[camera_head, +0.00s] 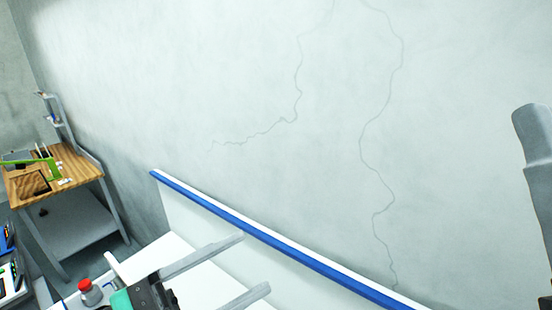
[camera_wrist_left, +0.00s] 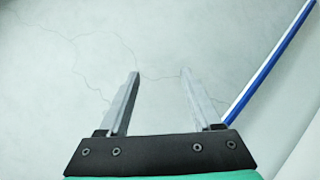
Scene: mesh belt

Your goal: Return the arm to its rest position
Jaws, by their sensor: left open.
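My left gripper (camera_head: 256,264) is at the bottom of the head view, above a white surface, with its two grey fingers apart and nothing between them. In the left wrist view the same gripper (camera_wrist_left: 160,78) shows both fingers spread and empty, pointing toward the cracked wall. A grey arm part of mine (camera_head: 538,165) shows at the right edge of the head view. My right gripper does not show clearly in either view.
A white panel with a blue top rail (camera_head: 285,245) runs diagonally beside the left gripper; it also shows in the left wrist view (camera_wrist_left: 270,62). A red button (camera_head: 86,285) is at lower left. A wooden workbench (camera_head: 85,175) stands at far left. A cracked wall (camera_head: 220,80) fills the background.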

